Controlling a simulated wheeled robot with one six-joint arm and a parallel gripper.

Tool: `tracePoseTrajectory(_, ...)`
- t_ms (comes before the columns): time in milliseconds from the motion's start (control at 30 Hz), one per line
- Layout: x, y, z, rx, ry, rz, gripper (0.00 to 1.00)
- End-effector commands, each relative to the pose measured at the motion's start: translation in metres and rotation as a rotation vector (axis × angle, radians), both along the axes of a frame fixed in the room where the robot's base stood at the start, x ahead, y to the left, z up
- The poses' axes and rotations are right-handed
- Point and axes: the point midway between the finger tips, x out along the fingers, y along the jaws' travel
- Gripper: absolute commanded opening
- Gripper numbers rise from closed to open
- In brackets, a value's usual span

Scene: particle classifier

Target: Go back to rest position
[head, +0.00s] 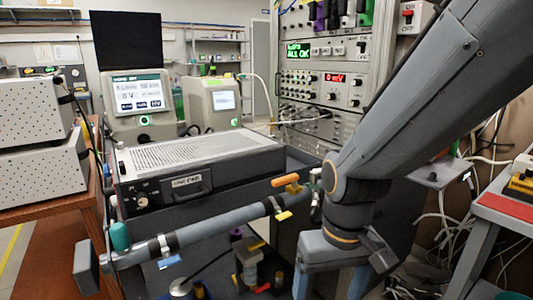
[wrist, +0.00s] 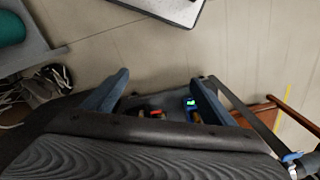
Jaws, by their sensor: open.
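My gripper (head: 328,288) hangs from the end of my grey arm at the lower right of the head view. Its two fingers point down, apart, and run out at the bottom edge of the picture. In the wrist view my gripper (wrist: 160,77) shows two dark blue fingers spread wide, with nothing held between them. Floor and small blurred items show in the gap. The grey pipe (head: 205,232) with a yellow-orange valve handle (head: 286,181) lies left of my gripper in the head view.
A grey instrument box (head: 205,160) with a vented top stands behind the pipe. A tall instrument rack (head: 325,75) stands behind my arm. White perforated boxes (head: 35,115) sit on a brown table at left. Loose cables and a bench with a red strip (head: 505,209) are at right.

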Motion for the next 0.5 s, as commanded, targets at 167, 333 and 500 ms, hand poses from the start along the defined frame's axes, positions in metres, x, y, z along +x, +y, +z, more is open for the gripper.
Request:
tracePoseTrajectory(167, -0.007, -0.026, 0.041, -0.014, 0.01, -0.068, 0.79)
tracePoseTrajectory(333, -0.013, -0.05, 0.07, -0.026, 0.017, -0.125, 0.79)
tracePoseTrajectory(500, -0.019, -0.069, 0.09, -0.034, 0.024, -0.171, 0.79)
